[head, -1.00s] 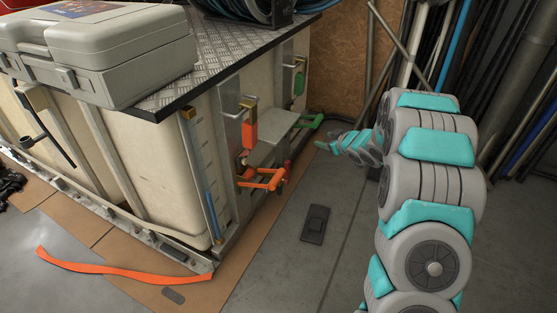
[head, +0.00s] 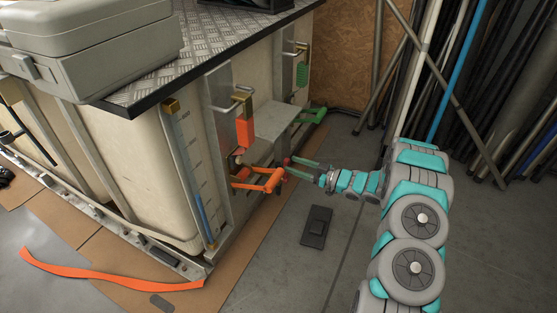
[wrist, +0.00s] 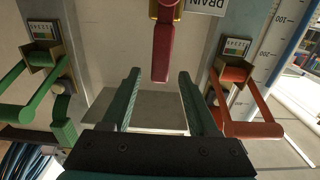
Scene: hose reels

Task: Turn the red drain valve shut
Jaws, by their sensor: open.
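The red drain valve lever (wrist: 163,42) hangs into the top middle of the wrist view, below a brass fitting and beside a white DRAIN label (wrist: 208,5). My gripper (wrist: 159,74) is open, one green finger on each side of the lever's free end in the picture. I see gaps on both sides; how deep the lever sits between the fingers I cannot tell. In the head view my gripper (head: 290,167) reaches to the tank's side, with small red parts of the valve (head: 286,160) at its fingertips. The rest of the valve is mostly hidden there.
An orange handle (head: 262,182) sticks out left of my gripper, and a green handle (head: 308,117) beyond it; both flank the fingers in the wrist view. A grey shelf plate (head: 272,121) juts out nearby.

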